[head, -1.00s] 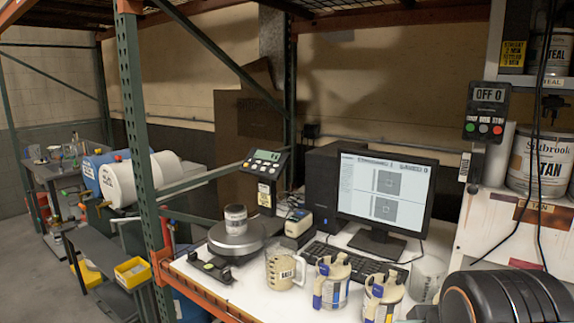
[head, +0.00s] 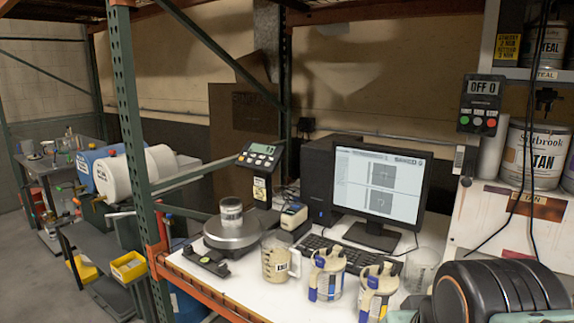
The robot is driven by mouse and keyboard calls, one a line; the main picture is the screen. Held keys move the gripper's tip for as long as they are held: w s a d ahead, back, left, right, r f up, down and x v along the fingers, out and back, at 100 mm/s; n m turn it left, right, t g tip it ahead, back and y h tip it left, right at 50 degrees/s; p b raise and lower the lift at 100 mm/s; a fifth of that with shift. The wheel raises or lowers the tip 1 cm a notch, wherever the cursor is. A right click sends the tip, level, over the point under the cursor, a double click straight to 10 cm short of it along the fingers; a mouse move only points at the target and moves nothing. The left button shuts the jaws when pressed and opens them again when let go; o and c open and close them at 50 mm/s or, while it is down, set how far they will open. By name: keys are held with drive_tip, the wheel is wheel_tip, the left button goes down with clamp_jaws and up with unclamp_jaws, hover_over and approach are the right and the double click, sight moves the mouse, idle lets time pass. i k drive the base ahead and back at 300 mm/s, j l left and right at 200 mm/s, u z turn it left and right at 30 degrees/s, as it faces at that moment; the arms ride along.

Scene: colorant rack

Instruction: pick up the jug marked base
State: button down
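The jug that looks marked base (head: 275,263) stands upright on the white bench top in the head view, right of the round scale. It is clear with beige contents, a small dark-lettered label and a handle on its right side. The lettering is too small to read surely. My gripper is not in view; only dark links of my arm show at the lower right, apart from the jugs.
A keyboard (head: 345,260) and monitor (head: 379,190) stand behind the jugs. An empty clear beaker (head: 420,270) is at their right. A green rack post (head: 129,120) rises at the left.

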sight(277, 250)
drive_tip(key=i+j+u, duration=0.1)
drive_tip(key=i+j, duration=1)
drive_tip(key=k+l, duration=0.1)
